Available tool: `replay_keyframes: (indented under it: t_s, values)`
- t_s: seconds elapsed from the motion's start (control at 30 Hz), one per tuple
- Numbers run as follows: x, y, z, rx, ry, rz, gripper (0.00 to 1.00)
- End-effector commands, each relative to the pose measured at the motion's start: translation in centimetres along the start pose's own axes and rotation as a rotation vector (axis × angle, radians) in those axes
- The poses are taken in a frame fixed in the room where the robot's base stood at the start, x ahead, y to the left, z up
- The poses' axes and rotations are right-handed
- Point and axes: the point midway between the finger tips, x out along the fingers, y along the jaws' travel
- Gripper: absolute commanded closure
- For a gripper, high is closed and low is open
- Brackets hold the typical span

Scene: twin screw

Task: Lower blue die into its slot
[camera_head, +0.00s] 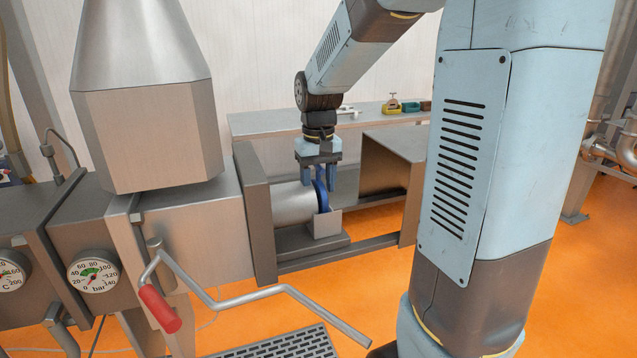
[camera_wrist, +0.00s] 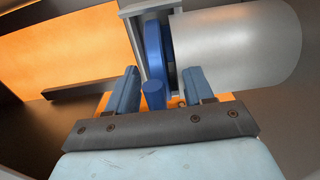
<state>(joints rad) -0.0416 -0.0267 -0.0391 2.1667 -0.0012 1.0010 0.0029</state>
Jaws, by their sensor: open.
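The blue die (camera_head: 321,195) is a disc standing on edge between the end of a steel cylinder (camera_head: 293,204) and a small upright grey plate (camera_head: 327,222). In the wrist view the blue die (camera_wrist: 154,52) stands upright beside the cylinder (camera_wrist: 235,50), with a blue knob (camera_wrist: 153,95) on its near edge. My gripper (camera_head: 319,176) points down over the die. In the wrist view my gripper (camera_wrist: 157,84) has its fingers apart, one on each side of the knob, with gaps visible. The bottom of the die and the slot are hidden.
A bent crank with a red grip (camera_head: 159,308) reaches across the front. A dark housing (camera_head: 395,155) stands right of the die, with a frame rail (camera_head: 338,251) below. A shelf (camera_head: 260,126) behind carries small items.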

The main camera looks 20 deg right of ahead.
Motion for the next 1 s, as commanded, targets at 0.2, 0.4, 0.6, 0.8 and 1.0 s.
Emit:
replay_keyframes:
  t_s: [0.2,0.4,0.6,0.8,1.0]
  values:
    - [0.0,0.0,0.0,0.000,-0.001,0.000,0.49]
    - [-1.6,0.0,-0.1,0.000,0.002,0.000,0.49]
    - [-5.3,0.0,-0.1,0.000,0.003,0.000,0.49]
    - [-9.2,0.0,-0.1,0.000,0.003,0.000,0.49]
    - [-12.2,0.0,-0.1,0.000,0.002,0.000,0.49]
